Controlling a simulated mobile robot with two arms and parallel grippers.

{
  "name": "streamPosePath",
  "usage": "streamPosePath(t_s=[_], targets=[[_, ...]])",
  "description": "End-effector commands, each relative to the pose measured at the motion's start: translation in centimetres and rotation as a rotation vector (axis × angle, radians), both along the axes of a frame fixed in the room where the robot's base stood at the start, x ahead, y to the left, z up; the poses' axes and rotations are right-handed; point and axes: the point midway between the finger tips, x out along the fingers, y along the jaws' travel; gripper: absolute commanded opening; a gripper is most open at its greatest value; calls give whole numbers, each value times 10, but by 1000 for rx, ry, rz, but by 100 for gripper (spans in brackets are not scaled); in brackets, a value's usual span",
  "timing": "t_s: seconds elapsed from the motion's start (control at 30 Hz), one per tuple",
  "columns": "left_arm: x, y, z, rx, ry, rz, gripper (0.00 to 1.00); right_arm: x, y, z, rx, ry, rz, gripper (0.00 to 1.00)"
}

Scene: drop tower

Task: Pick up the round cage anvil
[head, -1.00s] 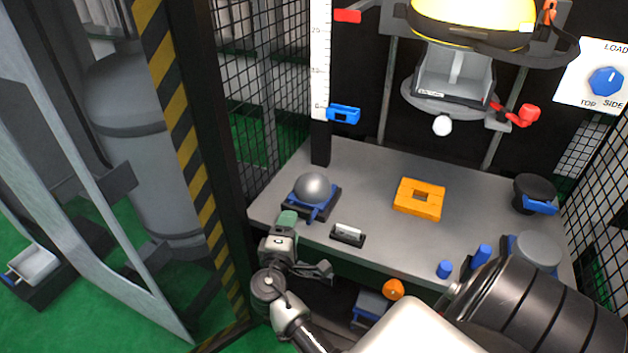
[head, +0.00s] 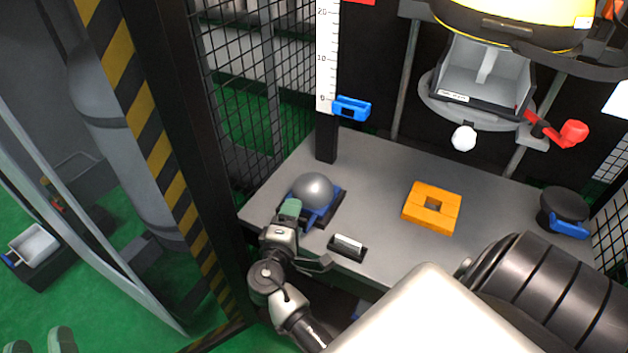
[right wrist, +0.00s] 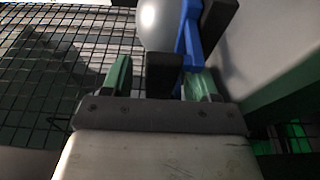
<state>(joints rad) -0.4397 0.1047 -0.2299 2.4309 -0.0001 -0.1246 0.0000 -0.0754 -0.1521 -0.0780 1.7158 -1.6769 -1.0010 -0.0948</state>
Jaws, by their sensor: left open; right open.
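A grey ball-topped anvil (head: 313,189) sits on a dark base with a blue handle, at the table's left side; I take it for the round cage anvil. My right gripper (head: 289,208) is at its near side in the head view, green fingertips toward it. My left gripper is not in view.
The grey table (head: 375,170) has bare room in its middle. An orange square block (head: 447,215) and a small dark holder (head: 347,246) lie on it. A black round piece with a blue handle (head: 564,210) stands at right. A mesh cage and striped post (head: 150,110) bound the left.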

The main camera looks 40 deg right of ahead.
Motion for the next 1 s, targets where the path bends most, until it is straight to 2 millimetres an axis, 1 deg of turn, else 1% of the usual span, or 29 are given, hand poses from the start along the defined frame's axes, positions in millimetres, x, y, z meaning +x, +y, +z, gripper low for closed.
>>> streamPosePath(t_s=[0.03, 0.07, 0.4, 0.43, 0.67, 0.7, 1.0], targets=[[0, 1, 0, 3, -1, 1, 43, 0, 0, 0, 0, 0, 0, 60], [0, 1, 0, 5, -1, 1, 43, 0, 0, 0, 0, 0, 0, 55], [0, 2, -1, 7, 1, 4, 43, 0, 0, 0, 0, 0, 0, 3], [0, 2, -1, 7, 2, 4, 43, 0, 0, 0, 0, 0, 0, 0], [-2, 2, -3, 7, 9, 3, 43, 0, 0, 0, -1, 1, 0, 0], [-2, 2, -2, 6, 8, 3, 43, 1, -1, 4, -7, -6, 0, 0], [-1, 2, -2, 7, 14, 2, 43, 1, -1, 5, -6, -6, 0, 0]])
